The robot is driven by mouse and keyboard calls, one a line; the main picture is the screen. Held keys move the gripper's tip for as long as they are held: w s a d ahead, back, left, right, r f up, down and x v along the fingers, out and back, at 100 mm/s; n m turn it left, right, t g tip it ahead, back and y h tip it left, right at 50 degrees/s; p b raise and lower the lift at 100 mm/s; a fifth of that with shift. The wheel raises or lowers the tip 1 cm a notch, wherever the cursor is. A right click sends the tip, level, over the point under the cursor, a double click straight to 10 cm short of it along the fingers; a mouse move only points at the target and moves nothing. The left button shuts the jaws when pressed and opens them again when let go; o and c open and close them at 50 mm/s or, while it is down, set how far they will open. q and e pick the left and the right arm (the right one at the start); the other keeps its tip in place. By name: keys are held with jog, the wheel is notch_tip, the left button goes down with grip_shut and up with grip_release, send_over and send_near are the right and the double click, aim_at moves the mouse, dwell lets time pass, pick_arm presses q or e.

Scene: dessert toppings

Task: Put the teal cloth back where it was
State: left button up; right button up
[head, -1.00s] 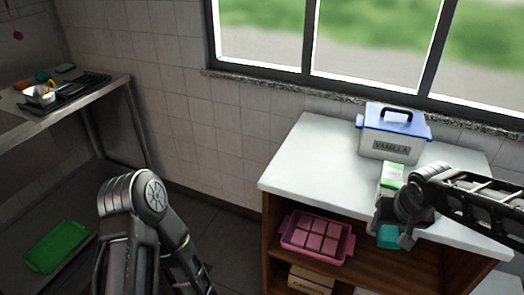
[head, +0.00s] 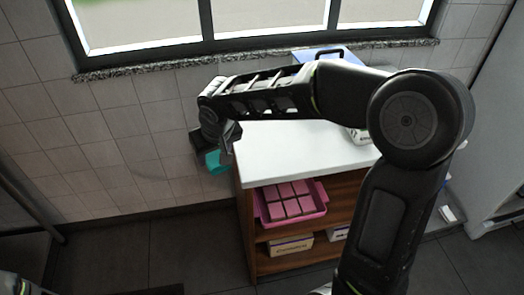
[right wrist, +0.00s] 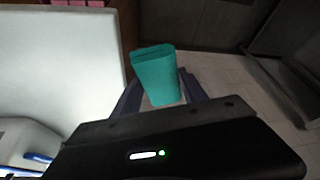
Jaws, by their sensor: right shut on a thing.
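The teal cloth (head: 217,162) is a folded block held in my right gripper (head: 213,150). In the right wrist view the teal cloth (right wrist: 156,76) sits between the two fingers of my right gripper (right wrist: 160,92), which is shut on it. The cloth hangs in the air just past the left edge of the white-topped counter (head: 300,148), in front of the tiled wall. My left gripper is not in view; only a bit of what seems to be my left arm shows at the bottom left of the head view.
A pink tray (head: 319,212) with pink blocks stands on the counter's upper shelf, above a cardboard box (head: 290,245). A blue-lidded container (head: 333,53) stands on the counter behind my right arm.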

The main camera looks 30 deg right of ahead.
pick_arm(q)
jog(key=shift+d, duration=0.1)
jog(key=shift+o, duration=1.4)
pick_arm(e)
jog(key=shift+d+r, duration=0.2)
jog(key=shift+d, duration=0.25)
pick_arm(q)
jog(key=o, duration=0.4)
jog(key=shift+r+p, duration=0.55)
pick_arm(e)
jog(key=shift+m+h, duration=0.4)
jog(key=shift+m, duration=0.5)
jog(key=d+r, duration=0.1)
jog(key=d, duration=0.1)
jog(key=s+d+r, duration=0.1)
jog(key=d, duration=0.2)
jog(key=d+r, duration=0.1)
jog(key=d, duration=0.1)
jog(key=shift+s+d+r, duration=0.2)
jog(key=shift+d+r, duration=0.1)
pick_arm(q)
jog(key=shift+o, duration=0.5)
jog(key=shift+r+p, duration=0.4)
pick_arm(e)
jog(key=s+d+r+m, duration=0.2)
jog(key=s+d+r, duration=0.1)
jog(key=d, duration=0.5)
jog(key=shift+s+d+r+h, duration=0.3)
jog(key=shift+s+r, duration=0.05)
jog(key=shift+r, duration=0.2)
